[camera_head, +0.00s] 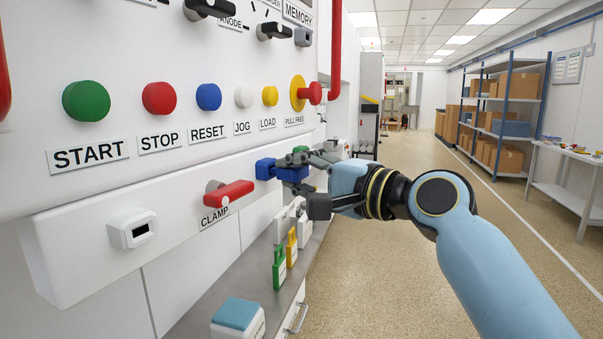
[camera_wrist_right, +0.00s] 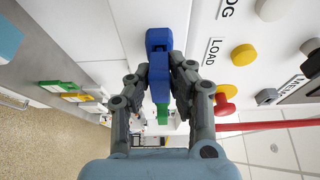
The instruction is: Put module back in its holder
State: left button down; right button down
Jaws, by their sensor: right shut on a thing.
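My right gripper (camera_head: 303,182) is shut on a blue module (camera_head: 292,173). In the right wrist view the module (camera_wrist_right: 160,82) sits between the two fingertips (camera_wrist_right: 161,80). A blue block (camera_head: 265,168) shows at the module's left end, close to the white panel; I cannot tell whether it is part of the module or a separate holder. Green (camera_head: 279,267) and yellow (camera_head: 291,246) upright pieces with white parts stand on the grey ledge below. A white socket with a dark slot (camera_head: 132,229) is on the panel's lower left. My left gripper is out of view.
The panel carries a red CLAMP lever (camera_head: 229,194), a row of coloured buttons and a red PULL FREE knob (camera_head: 315,93) above my gripper. A white box with a blue top (camera_head: 238,315) stands on the ledge (camera_head: 203,315).

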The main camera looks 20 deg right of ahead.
jog(key=shift+w+a, duration=0.5)
jog(key=shift+a, duration=0.05)
jog(key=c, duration=1.1)
grip_release()
jog(key=shift+c, duration=0.2)
jog(key=shift+s+d, duration=0.15)
jog(key=shift+s, duration=0.05)
jog(key=v, duration=1.1)
jog(key=shift+s, duration=0.3)
jog(key=shift+d, duration=0.15)
